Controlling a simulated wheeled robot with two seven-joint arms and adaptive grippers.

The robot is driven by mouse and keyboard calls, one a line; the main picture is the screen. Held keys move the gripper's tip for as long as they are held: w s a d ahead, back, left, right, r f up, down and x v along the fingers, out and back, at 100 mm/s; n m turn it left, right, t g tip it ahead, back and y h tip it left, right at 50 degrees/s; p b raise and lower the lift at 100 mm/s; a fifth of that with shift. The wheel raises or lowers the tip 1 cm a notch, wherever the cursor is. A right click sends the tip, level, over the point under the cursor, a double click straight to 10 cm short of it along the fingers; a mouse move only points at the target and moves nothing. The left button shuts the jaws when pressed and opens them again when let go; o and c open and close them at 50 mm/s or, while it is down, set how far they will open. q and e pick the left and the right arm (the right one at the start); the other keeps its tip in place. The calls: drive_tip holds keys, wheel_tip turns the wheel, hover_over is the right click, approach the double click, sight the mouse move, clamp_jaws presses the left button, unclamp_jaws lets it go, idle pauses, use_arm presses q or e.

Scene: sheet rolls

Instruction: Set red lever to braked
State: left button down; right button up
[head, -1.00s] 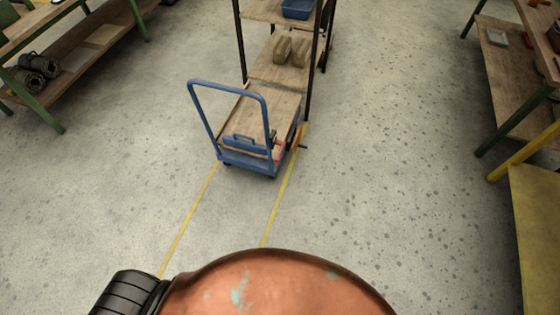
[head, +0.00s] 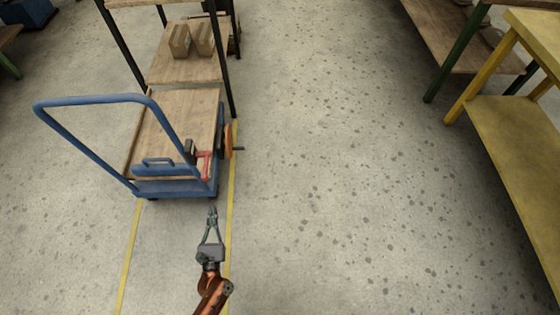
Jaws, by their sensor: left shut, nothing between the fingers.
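The red lever (head: 206,163) is a small red piece at the near right corner of a blue-framed cart with a wooden deck (head: 170,130). An orange wheel-like disc (head: 228,141) with a dark handle sits just right of it. My left gripper (head: 212,210) is shut and empty, over the floor just in front of the cart's near right corner. Its fingertips point toward the cart and appear apart from the lever. The lever's exact setting is too small to tell. My right gripper is not in view.
The cart's blue push handle (head: 98,101) rises at its near left. A shelf rack with two brown boxes (head: 191,40) stands behind the cart. Yellow lines (head: 230,235) mark the floor. A yellow bench (head: 510,130) stands at right. The floor between is clear.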

use_arm(q)
drive_tip(key=r+n, duration=0.1)
drive_tip(key=w+n, duration=0.1)
drive_tip(key=n, duration=0.1)
drive_tip(key=shift+w+d+r+t+y+b, duration=0.1)
drive_tip(key=shift+d+r+t+y+b, duration=0.1)
drive_tip(key=shift+r+t+y+b, duration=0.15)
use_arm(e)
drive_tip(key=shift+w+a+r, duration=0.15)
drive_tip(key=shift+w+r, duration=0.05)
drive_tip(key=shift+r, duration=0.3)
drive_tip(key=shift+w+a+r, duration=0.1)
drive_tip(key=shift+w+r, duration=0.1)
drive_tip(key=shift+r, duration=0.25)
use_arm(q)
drive_tip(key=shift+w, duration=0.1)
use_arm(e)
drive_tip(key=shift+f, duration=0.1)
